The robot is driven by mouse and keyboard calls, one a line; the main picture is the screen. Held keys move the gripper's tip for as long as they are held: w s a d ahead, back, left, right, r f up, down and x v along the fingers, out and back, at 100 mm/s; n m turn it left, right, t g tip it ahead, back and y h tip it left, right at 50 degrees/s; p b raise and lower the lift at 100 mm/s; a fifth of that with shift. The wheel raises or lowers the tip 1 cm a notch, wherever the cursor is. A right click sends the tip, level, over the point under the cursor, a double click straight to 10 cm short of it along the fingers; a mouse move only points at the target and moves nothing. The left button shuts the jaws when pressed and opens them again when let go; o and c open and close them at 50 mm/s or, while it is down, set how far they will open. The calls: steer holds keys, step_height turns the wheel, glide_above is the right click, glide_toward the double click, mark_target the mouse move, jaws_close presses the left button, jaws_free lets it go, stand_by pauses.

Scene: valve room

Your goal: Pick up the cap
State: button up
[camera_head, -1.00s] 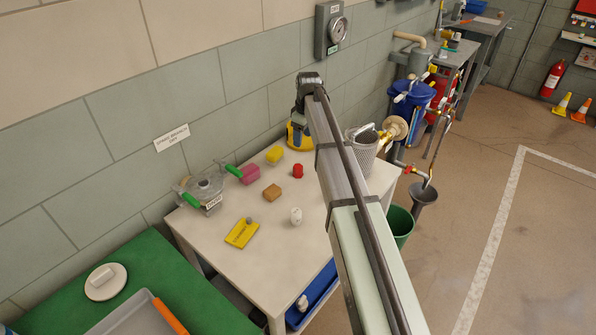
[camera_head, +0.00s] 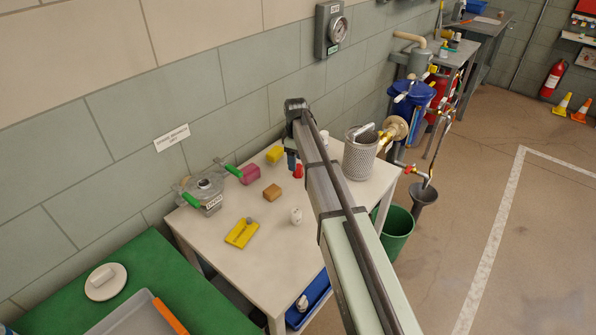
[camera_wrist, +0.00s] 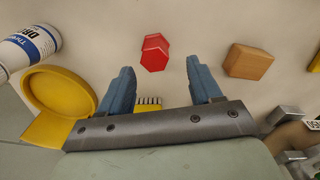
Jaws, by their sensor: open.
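A red hexagonal piece, which looks like the cap (camera_head: 298,171), stands on the white table (camera_head: 235,273), partly hidden by my arm in the head view. In the wrist view the red cap (camera_wrist: 154,52) lies a little beyond my fingertips, roughly midway between them. My gripper (camera_wrist: 160,72) is open, its two blue fingers apart with nothing held. In the head view my gripper (camera_head: 291,160) hangs just beside and above the cap.
A mesh basket (camera_head: 359,157) stands right. The wrist view shows a white bottle (camera_wrist: 32,45) and yellow dish (camera_wrist: 62,88).

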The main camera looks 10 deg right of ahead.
mark_target(298, 166)
steer(key=shift+w+d+f, duration=0.1)
steer(key=shift+d+f, duration=0.05)
steer(key=shift+f, duration=1.15)
steer(key=shift+w+d+f, duration=0.1)
steer(key=shift+d+f, duration=0.05)
steer(key=shift+f, duration=1.1)
steer(key=c, duration=1)
steer(key=shift+r, duration=0.1)
steer(key=shift+c, duration=0.2)
